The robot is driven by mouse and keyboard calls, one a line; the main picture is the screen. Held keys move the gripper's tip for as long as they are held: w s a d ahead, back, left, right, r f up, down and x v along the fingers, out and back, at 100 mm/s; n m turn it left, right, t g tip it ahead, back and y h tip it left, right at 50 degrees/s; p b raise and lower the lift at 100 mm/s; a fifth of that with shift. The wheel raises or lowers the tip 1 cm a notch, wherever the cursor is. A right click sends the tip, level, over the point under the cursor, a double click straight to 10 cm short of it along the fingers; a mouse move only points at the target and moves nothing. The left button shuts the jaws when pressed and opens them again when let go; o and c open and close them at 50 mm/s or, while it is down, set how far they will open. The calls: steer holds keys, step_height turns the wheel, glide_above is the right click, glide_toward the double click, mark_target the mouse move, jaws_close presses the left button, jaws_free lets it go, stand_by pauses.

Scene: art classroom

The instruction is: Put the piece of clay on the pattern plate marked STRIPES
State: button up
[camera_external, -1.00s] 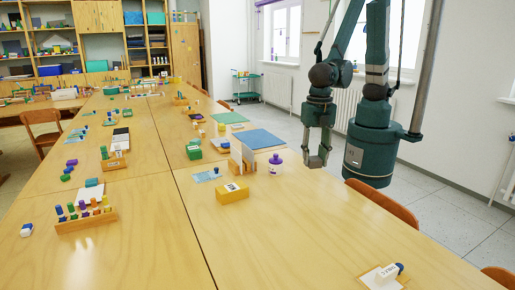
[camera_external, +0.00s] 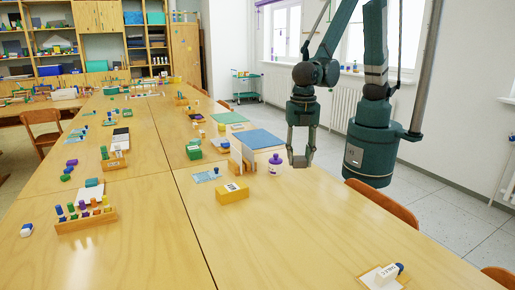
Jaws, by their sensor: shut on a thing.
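My gripper (camera_external: 300,160) hangs fingers down over the right edge of the long table, just right of a white bottle with a purple cap (camera_external: 275,166). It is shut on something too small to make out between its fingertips. I cannot pick out the piece of clay for certain. No label reading STRIPES is legible.
A yellow labelled block (camera_external: 232,192) and a light blue sheet (camera_external: 206,176) lie left of the bottle. A white labelled piece with a blue end (camera_external: 390,273) lies at the front right. The table's front middle is clear. Chairs (camera_external: 383,206) stand along the right edge.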

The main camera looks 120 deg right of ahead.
steer(key=w+d+m, duration=0.3)
steer(key=w+d, duration=0.2)
steer(key=w, duration=0.3)
steer(key=w+d+m, duration=0.3)
steer(key=w+d, duration=0.2)
steer(key=w, duration=0.2)
steer(key=m+p, duration=0.2)
steer(key=m, duration=0.5)
glide_above(207, 175)
steer(key=shift+w+a+r, duration=0.1)
steer(key=shift+w+r, duration=0.05)
steer(key=shift+r, duration=0.05)
steer(key=shift+b, duration=0.3)
steer(key=shift+f+b, duration=0.45)
steer(key=shift+f, duration=2.7)
steer(key=shift+f+b, duration=0.35)
steer(key=shift+f, duration=1.55)
steer(key=shift+f, duration=0.15)
steer(key=o, duration=0.9)
